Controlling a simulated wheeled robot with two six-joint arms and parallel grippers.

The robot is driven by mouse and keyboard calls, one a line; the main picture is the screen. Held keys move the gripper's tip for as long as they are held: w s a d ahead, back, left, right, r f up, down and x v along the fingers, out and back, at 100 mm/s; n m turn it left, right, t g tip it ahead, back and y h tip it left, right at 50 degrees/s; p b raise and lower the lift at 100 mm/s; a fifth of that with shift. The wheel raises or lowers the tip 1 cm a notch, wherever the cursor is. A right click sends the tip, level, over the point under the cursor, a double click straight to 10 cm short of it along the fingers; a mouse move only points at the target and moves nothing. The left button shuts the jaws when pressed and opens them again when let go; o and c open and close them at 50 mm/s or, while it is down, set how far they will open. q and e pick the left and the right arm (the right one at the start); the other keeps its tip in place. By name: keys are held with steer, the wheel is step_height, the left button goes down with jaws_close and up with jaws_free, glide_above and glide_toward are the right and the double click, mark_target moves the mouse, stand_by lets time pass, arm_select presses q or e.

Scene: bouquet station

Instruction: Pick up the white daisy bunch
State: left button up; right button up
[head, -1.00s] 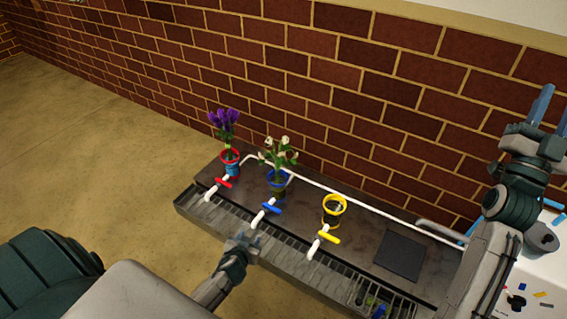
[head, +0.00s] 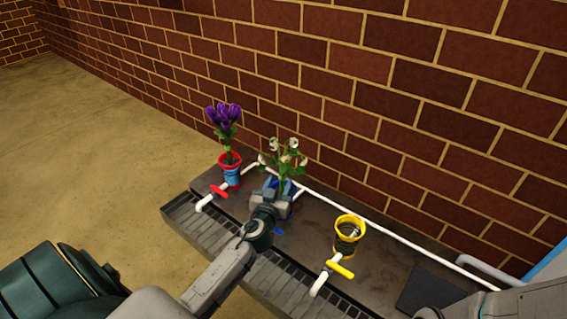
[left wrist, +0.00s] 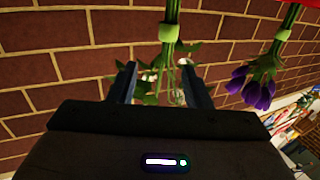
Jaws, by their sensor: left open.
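The white daisy bunch (head: 284,155) stands upright in the blue vase (head: 283,185), mostly hidden behind my left gripper. My left gripper (head: 278,186) is at the vase, below the white blooms. In the left wrist view, which looks upside down, the left gripper (left wrist: 160,80) is open. The daisy bunch's stems with a light green band (left wrist: 168,32) run down from the top, and its blooms show between the two fingers. I cannot tell whether the fingers surround the stems or stop short. My right gripper is out of view.
A purple bunch (head: 224,120) stands in a red-rimmed vase (head: 231,162) to the left; its blooms also show in the left wrist view (left wrist: 253,88). A yellow-rimmed vase (head: 349,229) stands to the right. Taps and a white pipe run along the bench; a brick wall is behind.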

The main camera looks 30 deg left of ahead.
mark_target(282, 172)
arm_select(q)
steer(key=x, duration=0.3)
steer(key=a+b+x, duration=0.1)
steer(key=x, duration=0.3)
steer(key=shift+f, duration=0.1)
jaws_close()
